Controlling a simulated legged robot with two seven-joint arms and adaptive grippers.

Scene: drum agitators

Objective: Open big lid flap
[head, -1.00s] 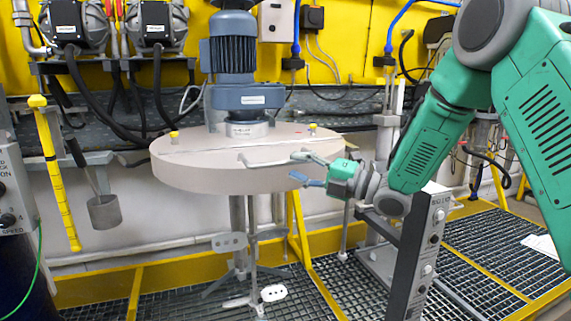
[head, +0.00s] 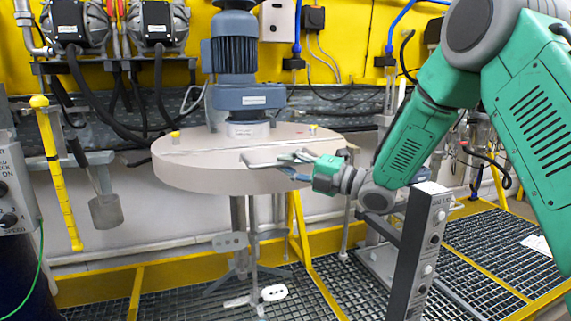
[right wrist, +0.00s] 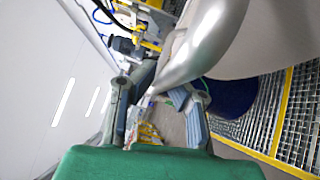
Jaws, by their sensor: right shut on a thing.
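The big round beige lid (head: 200,172) lies flat below the blue motor (head: 238,70). A seam crosses its top, and the front part is the flap, which lies level and closed. A grey bar handle (head: 258,164) sits at the flap's front edge. My right gripper (head: 294,164) reaches in from the right and is shut on the right part of this handle. In the right wrist view the silver handle (right wrist: 205,42) runs down between the gripper's two fingers (right wrist: 158,105). The exact contact is partly hidden. My left gripper is not in view.
Agitator shafts with paddles (head: 231,242) hang below the lid. A control post with buttons (head: 420,255) stands close below my right arm. A yellow post (head: 54,170) and a hanging grey cup (head: 105,211) are at the left. Grating floor (head: 195,295) lies below.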

